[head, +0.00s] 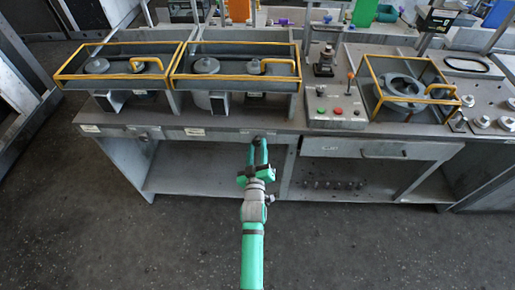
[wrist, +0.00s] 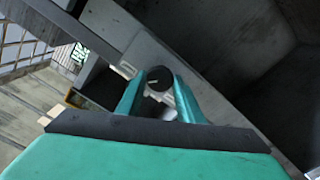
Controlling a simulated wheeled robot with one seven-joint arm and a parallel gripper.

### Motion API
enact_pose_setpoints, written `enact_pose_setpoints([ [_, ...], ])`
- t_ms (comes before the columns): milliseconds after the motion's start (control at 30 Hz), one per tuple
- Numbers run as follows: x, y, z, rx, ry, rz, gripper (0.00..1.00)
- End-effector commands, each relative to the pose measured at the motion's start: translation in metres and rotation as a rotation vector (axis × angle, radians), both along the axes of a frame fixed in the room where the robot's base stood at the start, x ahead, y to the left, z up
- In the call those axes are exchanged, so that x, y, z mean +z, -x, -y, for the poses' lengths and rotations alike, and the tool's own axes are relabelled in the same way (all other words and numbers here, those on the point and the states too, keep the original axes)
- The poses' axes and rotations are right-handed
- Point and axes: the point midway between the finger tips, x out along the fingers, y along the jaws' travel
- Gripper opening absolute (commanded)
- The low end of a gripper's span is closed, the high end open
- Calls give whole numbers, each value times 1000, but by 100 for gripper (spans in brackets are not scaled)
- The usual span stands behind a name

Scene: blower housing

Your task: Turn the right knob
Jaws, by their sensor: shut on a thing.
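A round black knob (wrist: 159,77) with a pale mark on its face sits on the front edge of the bench. In the wrist view it lies between the two green fingers of my gripper (wrist: 160,92), which are shut on it from both sides. In the head view my gripper (head: 259,148) reaches the bench's front edge right of centre, and the dark knob (head: 258,139) shows just at its fingertips. The lower part of the knob and its mounting are partly hidden by the fingers.
Two yellow-framed guards (head: 120,62) stand on the bench (head: 230,122) at the left. A control panel with red and green buttons (head: 337,112) and another yellow-framed housing (head: 405,90) stand to the right. A drawer handle (head: 385,154) sticks out right of my gripper. The floor in front is clear.

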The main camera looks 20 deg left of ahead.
Motion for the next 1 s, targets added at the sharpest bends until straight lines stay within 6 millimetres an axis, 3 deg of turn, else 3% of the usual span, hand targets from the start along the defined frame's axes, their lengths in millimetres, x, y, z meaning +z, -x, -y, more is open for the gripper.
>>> enact_pose_setpoints([
  [1000, -1, 0, 1, -1, -801, -231, 11],
])
